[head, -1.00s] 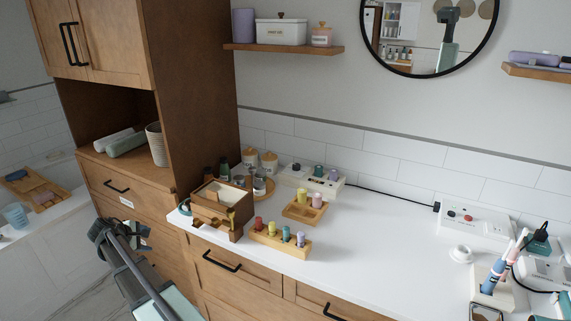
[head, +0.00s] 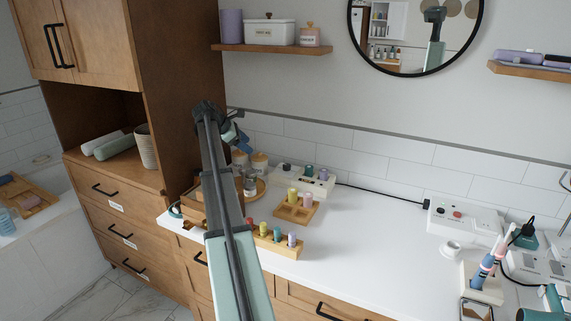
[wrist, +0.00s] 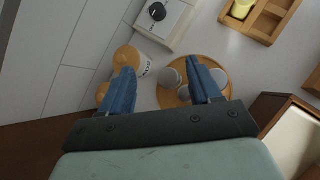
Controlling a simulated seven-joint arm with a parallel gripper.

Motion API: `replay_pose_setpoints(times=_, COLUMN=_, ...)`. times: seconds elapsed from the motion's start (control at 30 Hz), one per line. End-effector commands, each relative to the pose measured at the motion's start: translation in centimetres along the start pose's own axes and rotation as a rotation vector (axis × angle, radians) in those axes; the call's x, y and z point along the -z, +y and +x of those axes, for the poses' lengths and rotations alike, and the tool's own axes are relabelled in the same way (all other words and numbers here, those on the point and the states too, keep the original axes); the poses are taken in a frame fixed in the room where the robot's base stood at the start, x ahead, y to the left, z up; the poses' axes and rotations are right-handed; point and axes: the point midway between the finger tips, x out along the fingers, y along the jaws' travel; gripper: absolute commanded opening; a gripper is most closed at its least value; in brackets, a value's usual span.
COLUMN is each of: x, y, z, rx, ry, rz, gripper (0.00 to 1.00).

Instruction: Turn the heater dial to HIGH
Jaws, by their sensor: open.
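In the head view my gripper (head: 240,137) is raised, left of the box and apart from the dial.
Orange-lidded jars (wrist: 130,62) and a round wooden tray (wrist: 170,98) with small containers lie below my fingers. A wooden compartment tray (head: 296,212) and a rack of coloured bottles (head: 277,243) stand in front of the box. The counter's middle is clear.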

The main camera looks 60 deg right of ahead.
Motion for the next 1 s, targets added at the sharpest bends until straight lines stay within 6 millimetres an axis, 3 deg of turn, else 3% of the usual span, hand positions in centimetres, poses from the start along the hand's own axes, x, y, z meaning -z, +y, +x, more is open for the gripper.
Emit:
replay_pose_setpoints(times=0.03, x=-1.6, y=1.0, z=1.6, rx=0.032, ry=0.043, rz=-0.029, gripper=0.63)
replay_pose_setpoints(times=0.2, x=-5.3, y=2.1, z=5.5, rx=0.096, ry=0.197, rz=-0.148, gripper=0.63)
replay_pose_setpoints(times=0.4, x=-8.1, y=2.5, z=7.9, rx=0.114, ry=0.314, rz=-0.234, gripper=0.63)
replay_pose_setpoints(times=0.67, x=-8.3, y=2.3, z=9.4, rx=0.115, ry=0.346, rz=-0.259, gripper=0.63)
replay_pose_setpoints(times=1.0, x=-6.5, y=1.4, z=14.5, rx=0.116, ry=0.344, rz=-0.257, gripper=0.63)
